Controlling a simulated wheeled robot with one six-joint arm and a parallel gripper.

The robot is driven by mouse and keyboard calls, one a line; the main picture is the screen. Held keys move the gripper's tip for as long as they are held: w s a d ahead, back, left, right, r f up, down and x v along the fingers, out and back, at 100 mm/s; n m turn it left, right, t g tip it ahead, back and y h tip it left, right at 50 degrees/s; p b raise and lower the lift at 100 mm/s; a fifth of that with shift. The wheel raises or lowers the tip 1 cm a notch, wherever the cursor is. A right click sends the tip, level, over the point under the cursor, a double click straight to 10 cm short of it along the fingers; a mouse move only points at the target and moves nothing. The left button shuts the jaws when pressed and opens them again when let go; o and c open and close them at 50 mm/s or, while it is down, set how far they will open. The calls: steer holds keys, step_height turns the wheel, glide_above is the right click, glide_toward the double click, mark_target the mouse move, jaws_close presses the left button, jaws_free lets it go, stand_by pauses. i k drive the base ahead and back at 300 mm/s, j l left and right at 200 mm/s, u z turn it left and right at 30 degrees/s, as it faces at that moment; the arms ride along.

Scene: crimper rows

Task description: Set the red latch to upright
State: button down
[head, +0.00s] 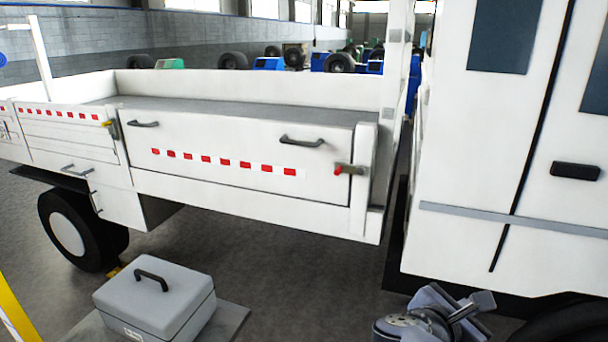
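The red latch (341,170) sits at the right end of the white truck bed's side panel (230,185). Its red-tipped handle points left and lies about level, with its grey metal body against the corner post. My gripper (472,304) shows in part at the bottom edge, low and to the right of the latch, well apart from it. Its fingers cannot be made out clearly, and nothing is seen held in it.
A yellow latch (107,124) is at the panel's left end. Two dark handles (300,141) are on the panel. A grey toolbox (157,300) stands on a flat surface at the lower left. The white cab (500,150) rises at right.

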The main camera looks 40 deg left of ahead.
mark_target(339, 168)
steer(key=i+j+u, duration=0.2)
steer(key=i+u, duration=1.05)
steer(key=i+l, duration=0.05)
steer(key=i, duration=0.05)
